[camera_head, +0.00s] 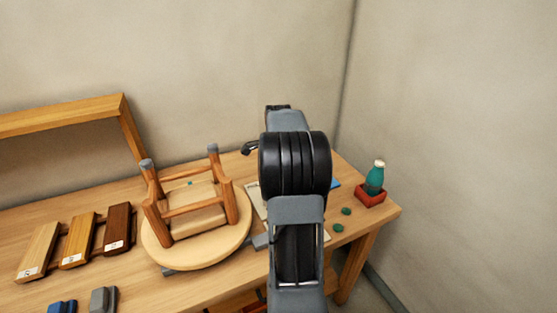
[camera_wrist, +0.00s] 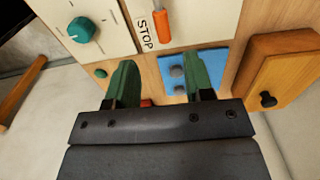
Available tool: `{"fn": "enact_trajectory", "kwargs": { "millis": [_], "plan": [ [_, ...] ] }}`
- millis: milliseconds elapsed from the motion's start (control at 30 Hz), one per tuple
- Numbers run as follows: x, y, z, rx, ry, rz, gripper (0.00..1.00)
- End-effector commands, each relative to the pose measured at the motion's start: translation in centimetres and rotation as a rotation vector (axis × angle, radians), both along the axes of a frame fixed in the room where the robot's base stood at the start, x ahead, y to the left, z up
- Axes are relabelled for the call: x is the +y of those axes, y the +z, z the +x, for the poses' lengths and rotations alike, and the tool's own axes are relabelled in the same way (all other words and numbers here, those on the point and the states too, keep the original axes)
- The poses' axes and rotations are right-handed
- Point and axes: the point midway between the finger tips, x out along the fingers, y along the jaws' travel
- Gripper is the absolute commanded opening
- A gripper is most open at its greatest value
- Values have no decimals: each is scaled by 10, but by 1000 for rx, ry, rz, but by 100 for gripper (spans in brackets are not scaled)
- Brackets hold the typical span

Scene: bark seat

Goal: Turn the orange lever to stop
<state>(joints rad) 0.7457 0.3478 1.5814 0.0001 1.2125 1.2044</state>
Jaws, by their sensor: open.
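In the wrist view the orange lever (camera_wrist: 161,24) stands at the top, its lower end beside a white label (camera_wrist: 147,33) reading STOP. The lever's top is cut off by the picture edge. It sits on a pale panel (camera_wrist: 205,20). My gripper (camera_wrist: 164,80) is open, with two green fingers apart and nothing held between them. The fingertips are below the lever in the picture and do not touch it. In the head view my arm hides the lever and most of the panel.
A teal knob (camera_wrist: 82,29) is left of the lever. A blue plate (camera_wrist: 190,72) lies behind the fingers, and a wooden box (camera_wrist: 285,70) with a black knob is at right. An upturned stool (camera_head: 195,205) and a teal bottle (camera_head: 375,177) stand on the bench.

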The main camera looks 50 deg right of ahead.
Motion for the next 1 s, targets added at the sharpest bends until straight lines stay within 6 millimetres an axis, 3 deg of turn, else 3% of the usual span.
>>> {"fn": "enact_trajectory", "kwargs": {
  "millis": [100,300,1000],
  "plan": [
    [0,17,0,-2,0,-2,48],
    [0,33,0,-1,0,0,48],
    [0,36,0,0,0,0,48]
  ]
}}
